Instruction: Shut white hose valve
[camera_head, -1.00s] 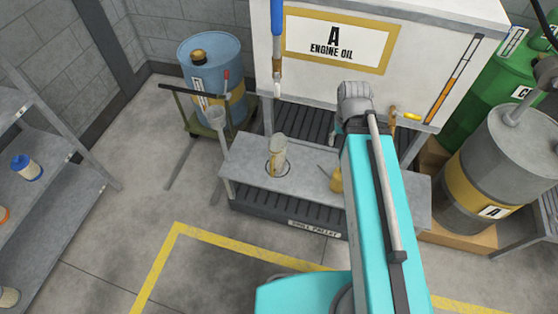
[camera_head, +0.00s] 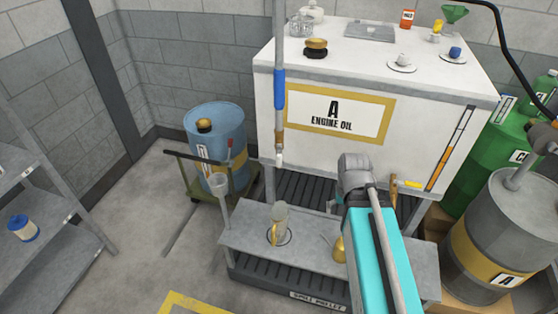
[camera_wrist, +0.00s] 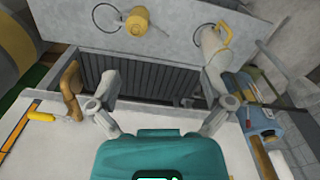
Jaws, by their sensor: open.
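The hose (camera_head: 278,45) hangs down in front of the white tank at left of the sign in the head view. It has a blue sleeve, a brownish fitting below it and a white tip (camera_head: 279,159). I cannot make out a valve lever or its position on it. In the head view my gripper (camera_head: 335,204) is mostly hidden by my arm, to the right of the hose and lower.
A grey bench (camera_head: 243,241) carries a jug (camera_head: 281,213) and a brass oil can (camera_head: 340,249). The tank (camera_head: 470,97) has a wooden handle (camera_head: 393,186) at its lower front. A blue drum (camera_head: 222,128) stands on a cart at left. Grey and green drums stand at right.

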